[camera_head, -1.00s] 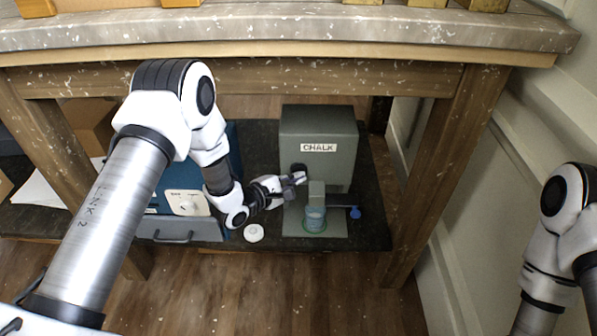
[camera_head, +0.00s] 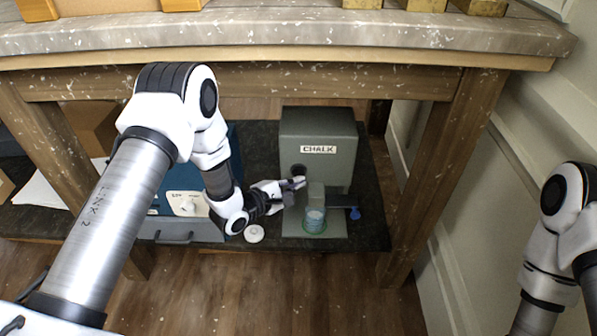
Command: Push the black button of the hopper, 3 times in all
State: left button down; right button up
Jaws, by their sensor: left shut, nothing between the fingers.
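The hopper (camera_head: 318,130) is a grey-green box with a white CHALK label, standing on the dark lower shelf under the table. Its round black button (camera_head: 298,170) shows on the lower left of its front face. My left gripper (camera_head: 301,183) is shut and empty, with its fingertips just below and in front of the button. A small gap seems to show between them in the picture, but contact is hard to judge from this angle. My right gripper is out of view; only part of my right arm shows at the right edge.
A clear cup (camera_head: 314,219) stands under the hopper's spout, left of a blue-tipped lever (camera_head: 354,213). A white round object (camera_head: 254,234) lies at the shelf front. A blue box with a dial (camera_head: 187,205) is behind my left arm. The table top (camera_head: 300,40) overhangs the shelf.

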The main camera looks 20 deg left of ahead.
pick_arm(q)
jog(key=s+p, duration=0.1)
jog(key=s, duration=0.1)
jog(key=s+d, duration=0.1)
jog(key=s, duration=0.1)
jog(key=shift+s+d+p, duration=0.2)
jog(key=shift+s+p, duration=0.2)
dwell(1.9)
jog(key=s+b, duration=0.1)
jog(key=b, duration=0.3)
jog(key=s+d+y+b, duration=0.1)
jog(key=b, duration=0.4)
jog(key=s+n+t+b, duration=0.1)
jog(key=b, duration=0.3)
jog(key=shift+s+d+f+y, duration=0.1)
jog(key=shift+s+d+y, duration=0.1)
jog(key=shift+s+y, duration=0.15)
